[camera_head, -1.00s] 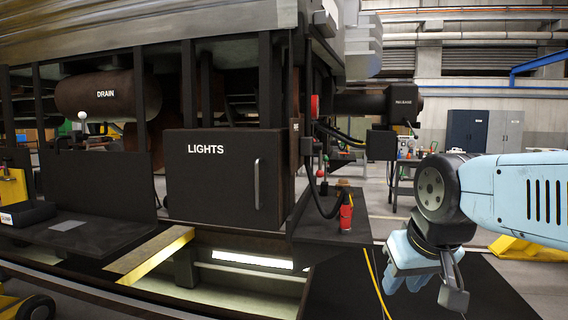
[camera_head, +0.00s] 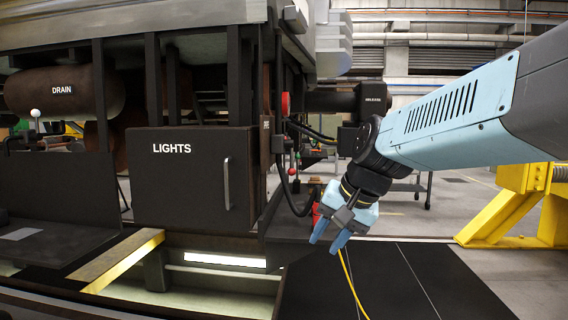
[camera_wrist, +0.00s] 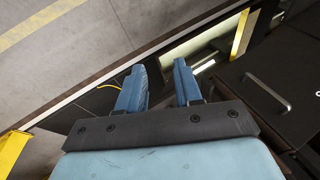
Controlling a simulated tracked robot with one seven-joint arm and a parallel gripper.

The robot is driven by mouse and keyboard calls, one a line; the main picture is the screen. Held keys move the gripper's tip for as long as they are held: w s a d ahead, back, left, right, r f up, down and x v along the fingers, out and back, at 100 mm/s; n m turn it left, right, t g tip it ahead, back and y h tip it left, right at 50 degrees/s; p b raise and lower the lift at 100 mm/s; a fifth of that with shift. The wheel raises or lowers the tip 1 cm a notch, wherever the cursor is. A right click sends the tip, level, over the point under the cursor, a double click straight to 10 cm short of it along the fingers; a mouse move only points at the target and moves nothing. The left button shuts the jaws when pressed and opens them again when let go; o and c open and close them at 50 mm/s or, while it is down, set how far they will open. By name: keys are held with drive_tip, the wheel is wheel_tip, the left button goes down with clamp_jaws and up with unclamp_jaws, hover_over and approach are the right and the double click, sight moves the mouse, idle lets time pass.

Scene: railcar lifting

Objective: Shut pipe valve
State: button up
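My gripper (camera_head: 328,236) is open and empty, pointing down and to the left over the dark mat at the right of the head view. Its two blue fingers stand apart in the wrist view (camera_wrist: 160,70). No part in view is clearly marked as the pipe valve. A thin lever with a red end (camera_head: 292,172) stands at the railcar's right end beside a black hose, left of my gripper. A red part (camera_head: 316,210) next to my gripper is partly hidden behind it. A lever with a white ball (camera_head: 35,113) stands at the far left, near the DRAIN tank (camera_head: 62,92).
The LIGHTS box (camera_head: 190,175) with its vertical handle (camera_head: 227,183) juts out left of my gripper. A yellow stand (camera_head: 515,200) is at the right. A yellow-edged step (camera_head: 118,260) lies below the box. The dark mat (camera_head: 390,285) has free room.

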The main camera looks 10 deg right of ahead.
drive_tip(key=w+a+r+m+y, duration=0.1)
drive_tip(key=w+r+m+y, duration=0.15)
drive_tip(key=w, duration=0.45)
drive_tip(key=w+a+r+m+y, duration=0.1)
drive_tip(key=w+m, duration=0.3)
drive_tip(key=w, duration=0.2)
drive_tip(key=m+t+y, duration=0.5)
drive_tip(key=m+t, duration=0.4)
drive_tip(key=m, duration=0.8)
approach(291, 167)
drive_tip(key=shift+h, duration=0.45)
drive_tip(key=w+a, duration=0.2)
drive_tip(key=w+a+r, duration=0.1)
drive_tip(key=w+a, duration=0.1)
drive_tip(key=w, duration=0.1)
drive_tip(key=w+a+r, duration=0.1)
drive_tip(key=w+a, duration=0.1)
drive_tip(key=w, duration=0.1)
drive_tip(key=shift+a+r, duration=0.1)
drive_tip(key=shift+r, duration=0.1)
clamp_jaws()
